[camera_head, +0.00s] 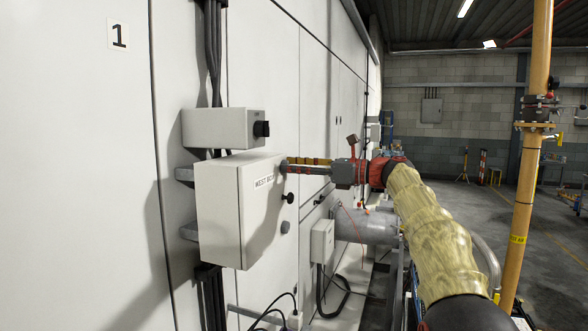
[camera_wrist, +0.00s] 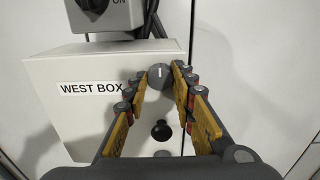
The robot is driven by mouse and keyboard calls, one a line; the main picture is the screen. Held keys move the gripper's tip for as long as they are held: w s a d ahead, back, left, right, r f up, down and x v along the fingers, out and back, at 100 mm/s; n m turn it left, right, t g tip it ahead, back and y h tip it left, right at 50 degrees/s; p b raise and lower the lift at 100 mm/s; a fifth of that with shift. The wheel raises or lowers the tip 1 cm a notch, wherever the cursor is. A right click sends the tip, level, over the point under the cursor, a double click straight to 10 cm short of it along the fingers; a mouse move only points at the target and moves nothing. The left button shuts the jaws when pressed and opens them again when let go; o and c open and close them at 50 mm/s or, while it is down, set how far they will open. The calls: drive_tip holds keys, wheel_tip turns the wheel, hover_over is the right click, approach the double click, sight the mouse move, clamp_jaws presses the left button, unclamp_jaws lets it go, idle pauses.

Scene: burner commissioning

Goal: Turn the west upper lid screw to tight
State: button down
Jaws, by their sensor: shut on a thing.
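The west box (camera_head: 225,215) is a pale grey cabinet on the white wall, labelled "WEST BOX"; it also shows in the wrist view (camera_wrist: 85,125). Its upper lid screw (camera_wrist: 160,76) is a round grey head with a pale slot that looks nearly upright. My gripper (camera_head: 286,164) reaches in from the right at the lid's upper corner. In the wrist view my gripper (camera_wrist: 158,82) has its fingertips on both sides of the screw head, shut on it. In the head view the fingertips hide the screw.
A black knob (camera_head: 288,197) and a lower grey screw (camera_head: 285,227) sit below on the lid. A switch box (camera_head: 222,128) with a black rotary switch (camera_head: 261,128) is just above. A smaller grey box (camera_head: 322,241) and pipe (camera_head: 365,226) lie beyond. A yellow pipe (camera_head: 527,180) stands right.

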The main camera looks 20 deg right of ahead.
drive_tip(key=c, duration=1.5)
unclamp_jaws()
drive_tip(key=shift+o, duration=0.2)
drive_tip(key=v, duration=1.2)
drive_tip(key=shift+w+f, duration=0.1)
